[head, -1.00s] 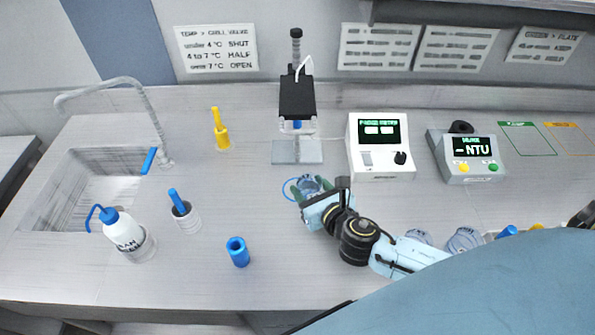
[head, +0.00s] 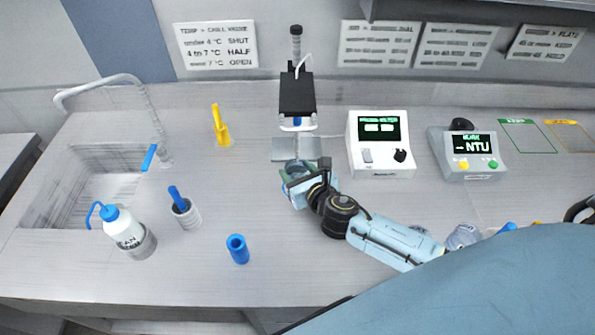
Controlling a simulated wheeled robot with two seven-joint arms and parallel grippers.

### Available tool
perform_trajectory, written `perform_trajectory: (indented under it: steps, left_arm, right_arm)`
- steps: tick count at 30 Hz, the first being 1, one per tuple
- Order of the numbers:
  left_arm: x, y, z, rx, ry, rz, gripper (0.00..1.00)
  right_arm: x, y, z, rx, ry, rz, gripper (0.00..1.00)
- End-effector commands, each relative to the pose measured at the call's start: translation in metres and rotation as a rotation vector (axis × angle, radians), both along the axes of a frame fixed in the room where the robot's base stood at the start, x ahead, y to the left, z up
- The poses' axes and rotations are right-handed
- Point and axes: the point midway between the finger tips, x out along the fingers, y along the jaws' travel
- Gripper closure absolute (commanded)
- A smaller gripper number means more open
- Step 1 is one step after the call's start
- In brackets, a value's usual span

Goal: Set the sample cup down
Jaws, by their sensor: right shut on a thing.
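My right gripper (head: 297,172) is shut on the sample cup (head: 300,168), a small clear cup mostly hidden by the fingers. The gripper is at the front edge of the metal base plate (head: 310,148) of the probe stand, below the black stand head (head: 297,97). I cannot tell whether the cup touches the plate or the bench. My left gripper is not in view.
The phase meter (head: 380,145) and NTU meter (head: 467,155) stand to the right.

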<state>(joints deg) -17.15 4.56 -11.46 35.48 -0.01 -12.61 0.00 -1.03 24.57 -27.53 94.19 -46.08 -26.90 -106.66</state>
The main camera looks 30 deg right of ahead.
Motion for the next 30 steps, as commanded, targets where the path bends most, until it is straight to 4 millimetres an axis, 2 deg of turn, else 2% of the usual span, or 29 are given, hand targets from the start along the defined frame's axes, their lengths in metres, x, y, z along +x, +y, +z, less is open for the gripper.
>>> perform_trajectory:
  steps: [10, 11, 15, 26, 30]
  left_arm:
    - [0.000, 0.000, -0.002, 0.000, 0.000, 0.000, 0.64]
    - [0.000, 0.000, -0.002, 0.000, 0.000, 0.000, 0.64]
    - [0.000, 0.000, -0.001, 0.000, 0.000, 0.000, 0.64]
    - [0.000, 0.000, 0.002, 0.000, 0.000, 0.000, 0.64]
    - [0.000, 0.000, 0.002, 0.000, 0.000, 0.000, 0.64]
  right_arm:
    - [0.000, 0.000, -0.003, 0.000, -0.001, 0.000, 0.74]
    - [0.000, 0.000, -0.003, 0.000, 0.000, 0.000, 0.46]
    - [0.000, 0.000, -0.002, 0.000, 0.000, 0.000, 0.27]
    - [0.000, 0.000, 0.002, 0.000, -0.001, 0.000, 0.27]
    - [-0.018, -0.001, 0.005, -0.002, 0.001, 0.002, 0.27]
